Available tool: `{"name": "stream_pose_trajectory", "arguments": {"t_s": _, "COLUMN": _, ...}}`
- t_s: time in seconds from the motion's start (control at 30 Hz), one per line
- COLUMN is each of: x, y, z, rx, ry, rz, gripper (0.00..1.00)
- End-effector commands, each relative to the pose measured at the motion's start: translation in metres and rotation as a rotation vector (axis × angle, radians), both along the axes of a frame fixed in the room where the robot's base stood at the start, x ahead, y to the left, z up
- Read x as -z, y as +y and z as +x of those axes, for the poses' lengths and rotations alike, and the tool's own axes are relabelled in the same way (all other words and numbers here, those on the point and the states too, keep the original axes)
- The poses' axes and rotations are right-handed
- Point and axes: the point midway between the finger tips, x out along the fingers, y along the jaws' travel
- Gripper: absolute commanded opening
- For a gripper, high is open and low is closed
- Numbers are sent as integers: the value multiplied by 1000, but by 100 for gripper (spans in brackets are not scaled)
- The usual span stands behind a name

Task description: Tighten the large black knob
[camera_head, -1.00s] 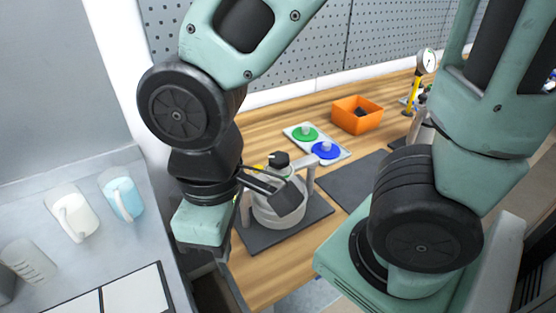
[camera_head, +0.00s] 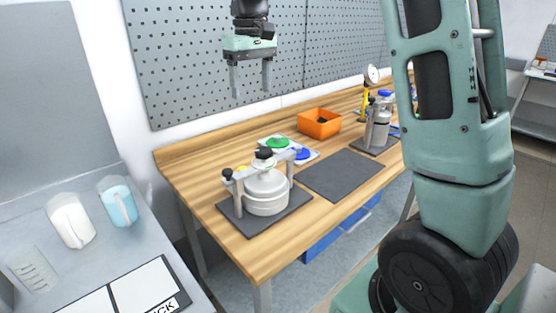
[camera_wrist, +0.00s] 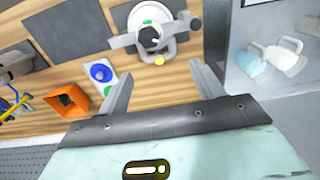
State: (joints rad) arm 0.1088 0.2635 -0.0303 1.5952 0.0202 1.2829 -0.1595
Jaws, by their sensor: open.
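The large black knob (camera_head: 264,153) sits on top of a pale grey round vessel (camera_head: 266,196), on the crossbar over its lid. The wrist view shows the knob (camera_wrist: 149,36) from above, beyond my fingers. A smaller black knob (camera_head: 227,174) tops a post at the vessel's left side. My gripper (camera_head: 251,93) hangs high above the bench, behind and above the vessel, with its fingers pointing down. Its two fingers are spread apart and empty, also in the wrist view (camera_wrist: 160,75). Nothing touches the knob.
The vessel stands on a dark mat (camera_head: 240,226) on the wooden bench. Behind it lie a tray with green (camera_head: 277,143) and blue discs and an orange bin (camera_head: 319,123). An empty dark mat (camera_head: 343,175) and a bottle (camera_head: 378,130) are to the right. A pegboard (camera_head: 180,70) stands behind.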

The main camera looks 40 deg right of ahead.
Motion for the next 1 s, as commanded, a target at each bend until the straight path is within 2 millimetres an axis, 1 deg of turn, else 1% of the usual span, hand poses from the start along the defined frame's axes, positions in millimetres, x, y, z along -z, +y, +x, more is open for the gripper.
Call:
{"name": "stream_pose_trajectory", "arguments": {"t_s": 0.03, "x": -3, "y": -12, "z": 3, "rx": 19, "ry": 0, "rz": -5, "gripper": 67}}
{"name": "stream_pose_trajectory", "arguments": {"t_s": 0.1, "x": -4, "y": -21, "z": 5, "rx": 32, "ry": 3, "rz": -10, "gripper": 67}}
{"name": "stream_pose_trajectory", "arguments": {"t_s": 0.17, "x": -3, "y": -24, "z": 5, "rx": 36, "ry": 4, "rz": -11, "gripper": 67}}
{"name": "stream_pose_trajectory", "arguments": {"t_s": 0.27, "x": 7, "y": -23, "z": 5, "rx": 35, "ry": 6, "rz": -11, "gripper": 67}}
{"name": "stream_pose_trajectory", "arguments": {"t_s": 0.37, "x": 23, "y": -23, "z": 4, "rx": 35, "ry": 7, "rz": -11, "gripper": 67}}
{"name": "stream_pose_trajectory", "arguments": {"t_s": 0.8, "x": 114, "y": -22, "z": 4, "rx": 34, "ry": 7, "rz": -11, "gripper": 67}}
{"name": "stream_pose_trajectory", "arguments": {"t_s": 1.0, "x": 148, "y": -22, "z": 4, "rx": 34, "ry": 6, "rz": -11, "gripper": 67}}
